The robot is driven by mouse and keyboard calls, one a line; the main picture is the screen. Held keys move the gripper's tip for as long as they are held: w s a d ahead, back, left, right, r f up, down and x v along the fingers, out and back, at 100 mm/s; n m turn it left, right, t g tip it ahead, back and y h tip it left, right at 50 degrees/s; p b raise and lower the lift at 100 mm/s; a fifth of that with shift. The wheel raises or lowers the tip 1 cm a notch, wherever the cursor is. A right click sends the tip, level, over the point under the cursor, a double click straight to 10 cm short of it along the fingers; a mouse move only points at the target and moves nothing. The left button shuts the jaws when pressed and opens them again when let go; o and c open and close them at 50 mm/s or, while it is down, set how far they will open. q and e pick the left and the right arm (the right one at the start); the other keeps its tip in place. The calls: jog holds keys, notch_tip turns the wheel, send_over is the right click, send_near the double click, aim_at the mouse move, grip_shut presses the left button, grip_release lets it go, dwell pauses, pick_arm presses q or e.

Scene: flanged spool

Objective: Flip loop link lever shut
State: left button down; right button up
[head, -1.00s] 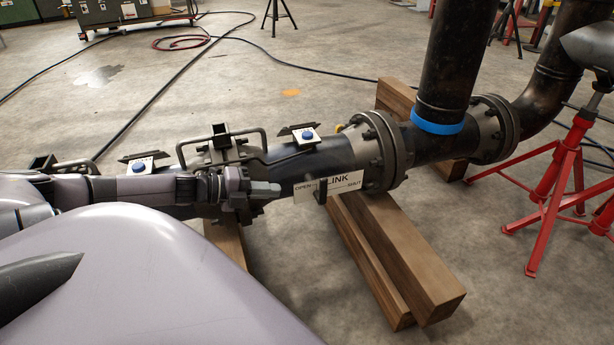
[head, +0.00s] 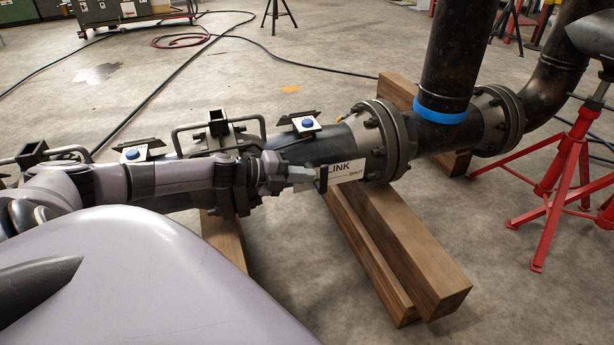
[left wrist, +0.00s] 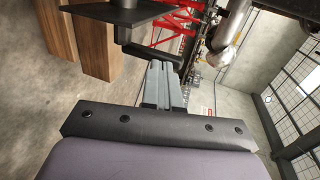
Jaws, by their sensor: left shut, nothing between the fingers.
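The white plate (head: 347,171) with "LINK" and "SHUT" on it sits on the side of the dark pipe. A small black upright lever (head: 322,180) stands at the plate's visible left part; the "OPEN" end is hidden behind my gripper. My left gripper (head: 308,176) is shut and empty, its tips at the lever's left side. I cannot tell whether they touch it. In the left wrist view the shut grey fingers (left wrist: 162,84) point at a dark bar (left wrist: 150,56), which looks like the lever. My right gripper is not in view.
A bolted flange (head: 382,140) stands right of the plate. Wooden beams (head: 410,250) lie under the pipe. Loop handles (head: 190,128) and blue-button brackets (head: 307,124) sit on top of the pipe. A red stand (head: 560,180) is at the right.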

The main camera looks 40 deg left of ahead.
pick_arm(q)
jog(key=shift+w+d, duration=0.2)
jog(key=shift+w, duration=0.2)
jog(key=shift+r+p, duration=0.2)
jog(key=shift+p, duration=0.1)
